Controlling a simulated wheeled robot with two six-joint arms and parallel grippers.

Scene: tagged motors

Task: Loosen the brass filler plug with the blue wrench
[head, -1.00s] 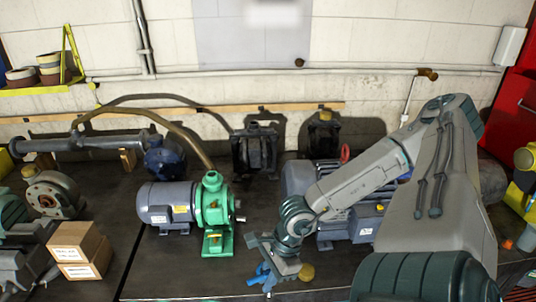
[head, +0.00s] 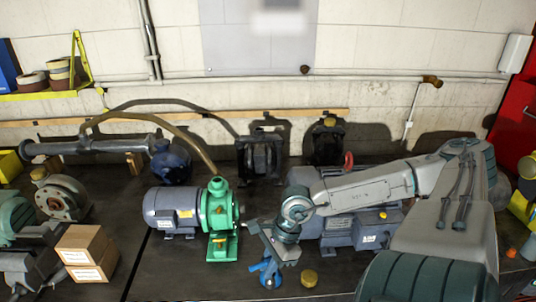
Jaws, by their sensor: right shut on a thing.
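My right gripper (head: 267,262) comes in from the right and points down near the bench's front edge. It is shut on a blue tool (head: 268,278), which looks like the blue wrench; only part of it shows below the fingers. A round brass-coloured cap (head: 309,279) stands just right of the gripper, apart from the blue tool. I cannot tell whether this cap is the filler plug, or what the wrench touches. The green pump (head: 219,210) with its grey motor (head: 170,207) stands left of the gripper. My left gripper is not in view.
A large grey motor (head: 370,233) stands behind my right forearm. Two cardboard boxes (head: 85,270) are stacked at the left front. A hose (head: 185,128) arches behind the pump. Bare dark bench (head: 180,272) lies between the boxes and the gripper.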

